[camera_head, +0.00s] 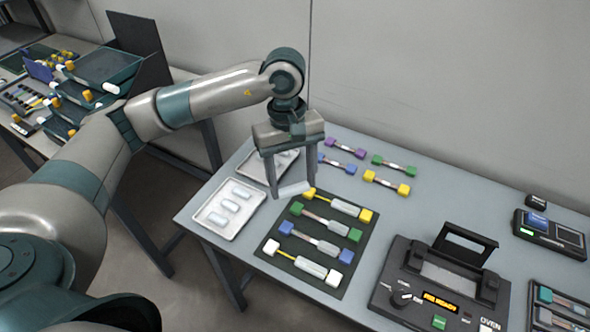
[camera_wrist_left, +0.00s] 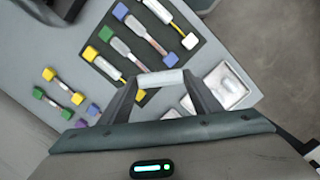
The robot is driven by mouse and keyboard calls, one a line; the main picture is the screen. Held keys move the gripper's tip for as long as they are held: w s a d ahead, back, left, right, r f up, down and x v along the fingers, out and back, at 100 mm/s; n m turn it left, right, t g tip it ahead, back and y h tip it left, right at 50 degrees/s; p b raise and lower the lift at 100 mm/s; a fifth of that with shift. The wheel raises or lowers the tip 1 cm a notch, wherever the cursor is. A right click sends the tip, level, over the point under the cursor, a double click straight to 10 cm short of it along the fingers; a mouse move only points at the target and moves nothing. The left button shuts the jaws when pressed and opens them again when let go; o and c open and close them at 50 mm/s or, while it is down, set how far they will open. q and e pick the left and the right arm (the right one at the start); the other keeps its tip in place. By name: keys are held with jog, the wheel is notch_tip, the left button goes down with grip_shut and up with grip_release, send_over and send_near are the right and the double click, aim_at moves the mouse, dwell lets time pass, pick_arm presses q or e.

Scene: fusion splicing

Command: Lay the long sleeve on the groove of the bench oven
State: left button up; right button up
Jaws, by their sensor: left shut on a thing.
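My left gripper (camera_head: 292,192) is shut on a pale white sleeve (camera_head: 294,188), held crosswise between the fingertips. The sleeve also shows in the left wrist view (camera_wrist_left: 160,81), between the two fingers. In the head view the gripper hangs between the front tray and the dark mat's far left corner; I cannot tell its exact height above the table. The bench oven (camera_head: 440,312) stands at the front right, well to the right of the gripper. Its lid (camera_head: 466,238) is raised and its pale groove (camera_head: 450,279) shows. My right gripper is not in view.
A metal tray (camera_head: 207,228) with several white sleeves lies at the left, another tray (camera_head: 246,168) behind it. The dark mat (camera_head: 272,262) holds several sleeved fibres between coloured blocks. Further colour-ended fibres lie behind. A device (camera_head: 548,237) stands at the far right.

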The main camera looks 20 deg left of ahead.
pick_arm(q)
jog(key=m, duration=0.1)
jog(key=s+m, duration=0.1)
jog(key=m, duration=0.2)
jog(key=shift+s+d, duration=0.15)
jog(key=shift+s, duration=0.15)
jog(key=m, duration=0.1)
jog(key=s+m, duration=0.1)
jog(key=m, duration=0.1)
jog(key=s+m+y, duration=0.1)
jog(key=m, duration=0.1)
jog(key=shift+r+g, duration=0.1)
jog(key=shift+g, duration=0.2)
jog(key=shift+s+d, duration=0.1)
jog(key=shift+s, duration=0.05)
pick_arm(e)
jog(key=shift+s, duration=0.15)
